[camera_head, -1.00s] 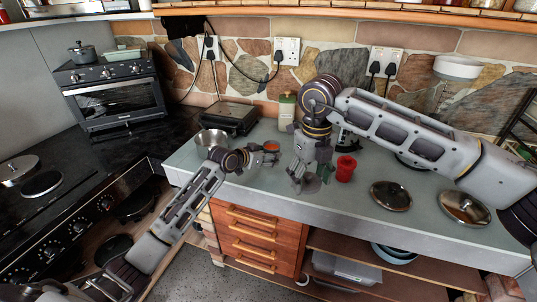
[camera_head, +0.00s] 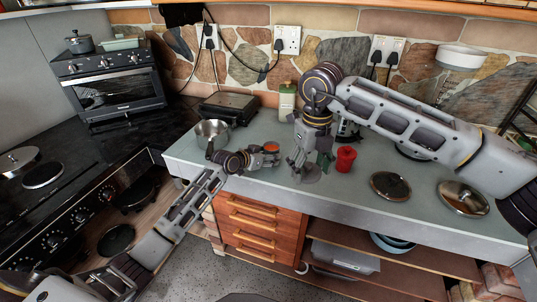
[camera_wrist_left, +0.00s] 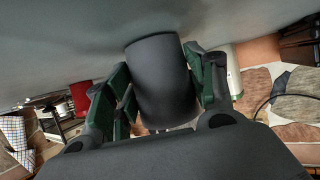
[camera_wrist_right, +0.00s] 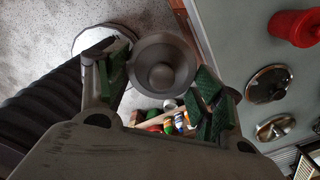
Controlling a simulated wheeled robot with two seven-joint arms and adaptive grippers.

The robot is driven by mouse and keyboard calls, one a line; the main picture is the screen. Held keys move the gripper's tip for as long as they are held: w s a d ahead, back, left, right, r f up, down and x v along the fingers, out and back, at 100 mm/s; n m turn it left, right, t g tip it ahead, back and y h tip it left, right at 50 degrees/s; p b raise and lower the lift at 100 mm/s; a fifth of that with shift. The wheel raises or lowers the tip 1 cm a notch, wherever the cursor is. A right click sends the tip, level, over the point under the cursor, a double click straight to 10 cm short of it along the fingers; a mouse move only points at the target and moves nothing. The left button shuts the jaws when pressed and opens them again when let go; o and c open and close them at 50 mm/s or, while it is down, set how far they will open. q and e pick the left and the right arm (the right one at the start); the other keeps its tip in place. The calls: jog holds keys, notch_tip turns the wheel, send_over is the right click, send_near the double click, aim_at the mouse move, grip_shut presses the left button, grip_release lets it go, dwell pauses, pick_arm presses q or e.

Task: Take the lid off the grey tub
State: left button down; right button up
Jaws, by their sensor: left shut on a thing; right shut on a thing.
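The grey tub (camera_wrist_left: 165,80) is a dark grey cylinder between my left gripper's fingers in the left wrist view. In the head view my left gripper (camera_head: 268,156) is shut on it, and its open top shows orange-red inside (camera_head: 271,147). The lid (camera_wrist_right: 150,60), a round grey disc with a central knob, is in my right gripper (camera_wrist_right: 165,82), which is shut on it. In the head view the lid (camera_head: 306,176) is off the tub, to its right, below my right gripper (camera_head: 312,160). Whether the tub touches the counter is unclear.
A red canister (camera_head: 345,159) stands just right of the lid. Two round pan lids (camera_head: 390,186) (camera_head: 463,198) lie farther right on the counter (camera_head: 350,188).

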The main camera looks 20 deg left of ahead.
dwell(0.3)
pick_arm(q)
jog(key=c, duration=0.5)
grip_release()
jog(key=shift+f, duration=0.1)
jog(key=shift+v, duration=6.05)
jog(key=shift+w, duration=0.1)
